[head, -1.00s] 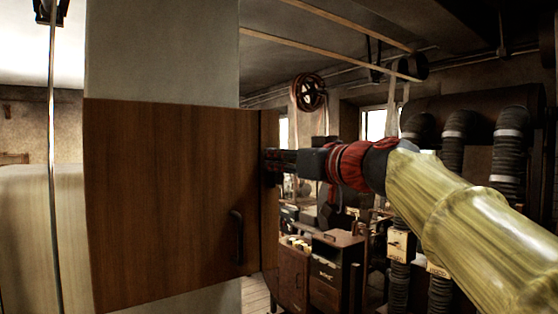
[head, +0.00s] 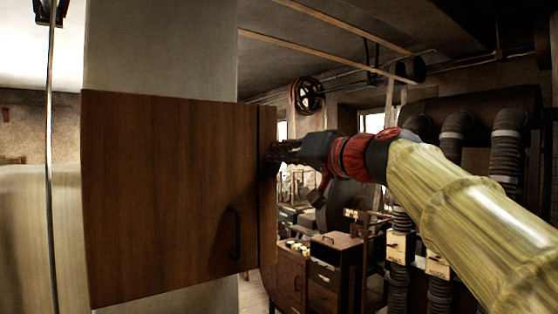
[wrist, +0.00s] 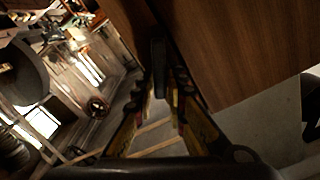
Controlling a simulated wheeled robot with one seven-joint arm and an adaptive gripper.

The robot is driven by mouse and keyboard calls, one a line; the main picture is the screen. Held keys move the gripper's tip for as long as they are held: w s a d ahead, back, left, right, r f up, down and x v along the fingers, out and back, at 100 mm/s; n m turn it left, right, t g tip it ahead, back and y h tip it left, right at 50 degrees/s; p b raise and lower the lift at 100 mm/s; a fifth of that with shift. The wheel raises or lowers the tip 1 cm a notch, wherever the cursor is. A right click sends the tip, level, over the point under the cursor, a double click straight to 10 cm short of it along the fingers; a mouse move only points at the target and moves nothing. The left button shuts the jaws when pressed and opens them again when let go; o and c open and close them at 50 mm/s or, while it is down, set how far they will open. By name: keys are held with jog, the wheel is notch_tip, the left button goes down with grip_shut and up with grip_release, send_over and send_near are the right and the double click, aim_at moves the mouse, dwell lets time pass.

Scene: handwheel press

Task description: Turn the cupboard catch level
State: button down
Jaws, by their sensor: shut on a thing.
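The brown wooden cupboard (head: 165,190) stands on the left in the head view, its door closed as far as I can see. Its dark handle (head: 235,232) is low on the front. My gripper (head: 274,153) is at the cupboard's right side, high up. In the wrist view the dark, bar-shaped catch (wrist: 158,68) sticks out beside the wooden panel. My gripper (wrist: 167,98) has its fingers on both sides of the catch and is shut on it. In the head view the fingers and the panel edge hide the catch, so its tilt is unclear there.
A pale column (head: 160,50) rises behind the cupboard. Low wooden drawers (head: 325,285) stand beyond it, and ribbed dark pipes (head: 455,145) are at the right. A belt wheel (head: 308,95) hangs at the back. Open air surrounds my wrist.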

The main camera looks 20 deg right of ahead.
jog(key=m, duration=0.4)
jog(key=f+m, duration=0.1)
jog(key=m, duration=0.1)
jog(key=shift+w+d, duration=0.15)
jog(key=shift+d, duration=0.25)
jog(key=shift+d+f+m, duration=0.1)
jog(key=shift+f+m, duration=0.15)
jog(key=shift+m, duration=1.3)
jog(key=shift+d+f+m, duration=0.1)
jog(key=shift+f+m, duration=0.15)
jog(key=shift+m, duration=1.3)
jog(key=c, duration=1.9)
grip_release()
jog(key=v, duration=1.2)
jog(key=shift+a+r, duration=0.1)
